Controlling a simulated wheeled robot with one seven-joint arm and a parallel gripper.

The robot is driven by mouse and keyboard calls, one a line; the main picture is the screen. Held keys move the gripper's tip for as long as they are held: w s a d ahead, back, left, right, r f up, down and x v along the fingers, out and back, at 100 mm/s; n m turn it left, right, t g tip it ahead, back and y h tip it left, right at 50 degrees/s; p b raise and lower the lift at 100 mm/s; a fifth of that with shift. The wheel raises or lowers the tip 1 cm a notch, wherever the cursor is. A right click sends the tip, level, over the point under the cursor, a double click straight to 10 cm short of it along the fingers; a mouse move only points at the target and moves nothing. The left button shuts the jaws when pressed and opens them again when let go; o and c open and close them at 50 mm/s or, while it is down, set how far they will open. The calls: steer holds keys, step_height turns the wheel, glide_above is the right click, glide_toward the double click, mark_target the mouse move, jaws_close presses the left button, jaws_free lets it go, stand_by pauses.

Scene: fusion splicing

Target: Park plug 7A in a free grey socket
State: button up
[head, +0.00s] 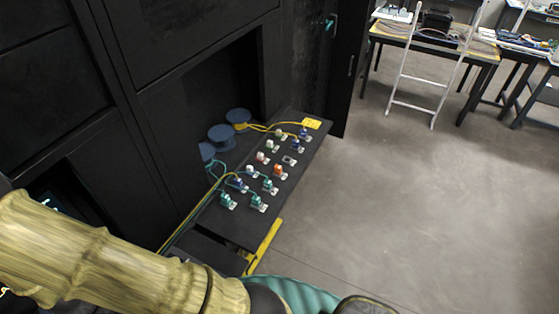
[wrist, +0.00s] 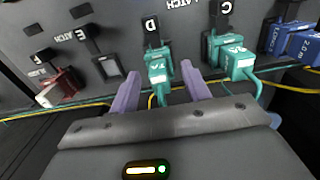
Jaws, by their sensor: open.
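Plug 7A (wrist: 157,68) is a teal plug with a green cable, in the wrist view. It sits at the position marked D (wrist: 151,27), below a black latch. My gripper (wrist: 160,80) is open, with one purple finger on each side of the plug. Whether the fingers touch it I cannot tell. A second teal plug (wrist: 237,62) sits at C. An empty socket (wrist: 108,68) shows at E. In the head view a grey socket (head: 289,160) on the black shelf looks empty. My gripper's fingers are not visible there, and I cannot single out 7A.
A dark red plug (wrist: 60,90) is at F, and blue plugs (wrist: 290,40) are at the right. Several plugs stand on the black shelf (head: 240,226). Blue spools (head: 221,137) stand behind it. Yellow and green cables run past the plugs. Open floor (head: 400,200) lies to the right.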

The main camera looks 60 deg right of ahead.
stand_by(0.7)
jaws_close()
steer(key=shift+r, duration=0.1)
steer(key=shift+r+p, duration=2.4)
steer(key=shift+r, duration=0.55)
